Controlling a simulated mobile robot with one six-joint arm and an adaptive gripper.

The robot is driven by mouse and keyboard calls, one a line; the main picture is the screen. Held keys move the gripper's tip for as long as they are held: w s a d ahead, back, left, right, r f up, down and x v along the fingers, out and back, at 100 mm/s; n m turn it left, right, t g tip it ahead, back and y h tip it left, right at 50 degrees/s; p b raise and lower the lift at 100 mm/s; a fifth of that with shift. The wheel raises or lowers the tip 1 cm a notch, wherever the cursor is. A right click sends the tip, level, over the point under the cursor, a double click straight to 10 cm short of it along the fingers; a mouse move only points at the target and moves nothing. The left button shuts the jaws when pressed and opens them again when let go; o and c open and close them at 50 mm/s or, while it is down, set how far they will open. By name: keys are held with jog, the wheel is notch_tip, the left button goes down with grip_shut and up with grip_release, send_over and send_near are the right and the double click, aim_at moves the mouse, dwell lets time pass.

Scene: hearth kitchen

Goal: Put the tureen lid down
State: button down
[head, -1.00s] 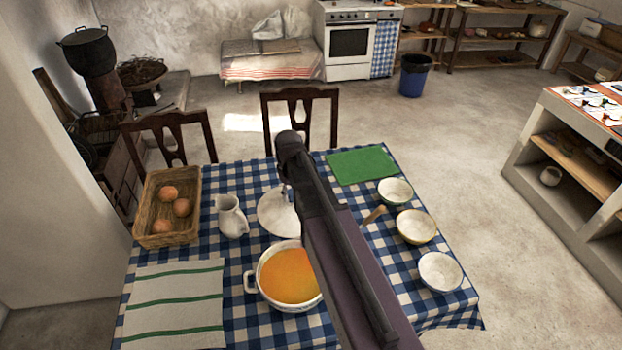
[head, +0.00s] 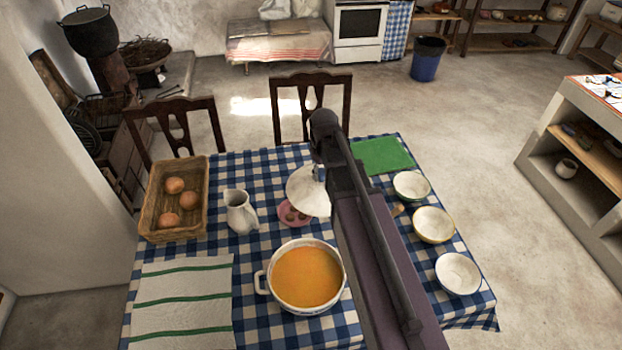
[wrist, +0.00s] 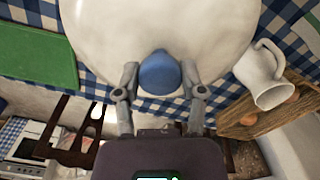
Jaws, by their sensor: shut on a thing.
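The tureen lid (head: 303,193) is a white dome with a blue knob (wrist: 160,74). My gripper (wrist: 160,84) is shut on the knob, one finger on each side, in the wrist view. In the head view my arm hides the lid's right part. The lid hangs behind the white tureen (head: 262,283), which stands uncovered and full of orange soup. A pink dish (head: 289,222) with small brown pieces shows partly from under the lid's near edge. The exact height of the lid above the table is hard to tell.
A white jug (head: 240,212) and a wicker basket (head: 152,225) of round brown items stand left of the lid. A green board (head: 385,155) lies at back right, with several bowls (head: 433,224) along the right side. A striped cloth (head: 180,300) lies front left.

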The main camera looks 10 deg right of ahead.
jog(key=shift+w, duration=0.1)
jog(key=w+f+n+b, duration=0.1)
jog(key=w+f+b, duration=0.1)
jog(key=w, duration=0.8)
jog(key=w+f+n+b, duration=0.2)
jog(key=w, duration=0.8)
jog(key=shift+d+f+n+b, duration=0.3)
jog(key=shift+d+f+b, duration=0.05)
jog(key=shift+d+f, duration=0.05)
jog(key=shift+f, duration=0.1)
notch_tip(320, 180, down, 6)
jog(key=b, duration=0.6)
jog(key=shift+s+f, duration=0.1)
jog(key=shift+f+b, duration=1.8)
jog(key=shift+b, duration=0.2)
jog(key=shift+f, duration=0.15)
jog(key=shift+c, duration=0.9)
grip_release()
jog(key=shift+r, duration=0.25)
